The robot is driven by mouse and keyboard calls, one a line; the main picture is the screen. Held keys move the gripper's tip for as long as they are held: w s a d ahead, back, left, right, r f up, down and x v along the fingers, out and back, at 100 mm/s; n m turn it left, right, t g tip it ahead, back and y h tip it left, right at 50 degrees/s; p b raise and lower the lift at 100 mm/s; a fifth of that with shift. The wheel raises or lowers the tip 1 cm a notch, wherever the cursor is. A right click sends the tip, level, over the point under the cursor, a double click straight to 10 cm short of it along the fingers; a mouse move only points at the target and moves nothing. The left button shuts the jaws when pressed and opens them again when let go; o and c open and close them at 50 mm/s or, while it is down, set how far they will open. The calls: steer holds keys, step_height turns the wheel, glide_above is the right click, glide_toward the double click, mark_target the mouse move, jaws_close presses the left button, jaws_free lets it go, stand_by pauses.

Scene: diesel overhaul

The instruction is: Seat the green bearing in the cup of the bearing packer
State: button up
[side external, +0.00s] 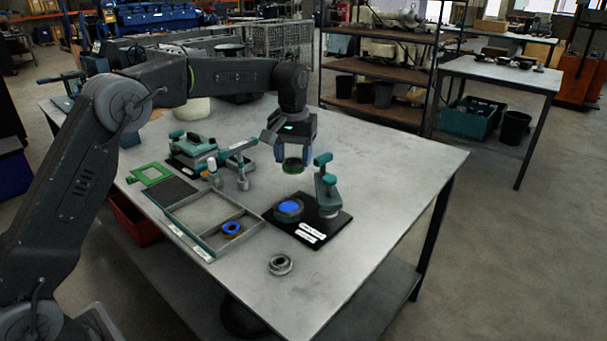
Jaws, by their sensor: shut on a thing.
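My gripper (292,157) is pointed down over the table and shut on the green bearing (293,166), a dark ring with a green rim. The bearing packer (328,188) stands in front and to the right of it, with a teal lever on a grey post on a black base. The exact height of the bearing is hard to tell.
A divided tray (207,212) holds a blue ring (231,228) in its front compartment. A loose metal bearing (280,264) lies at the front. A green frame (151,174) and teal-topped tools (193,146) stand left. The right side of the table is clear.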

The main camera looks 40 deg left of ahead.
steer(key=w+a+n, duration=0.1)
steer(key=a, duration=0.2)
glide_above(289, 208)
step_height(289, 208, down, 5)
steer(key=shift+a+f, duration=0.1)
steer(key=shift+f, duration=3.2)
steer(key=shift+f, duration=0.35)
steer(key=shift+f, duration=0.35)
steer(key=shift+f, duration=0.15)
steer(key=o, duration=1.2)
steer(key=shift+o, duration=0.2)
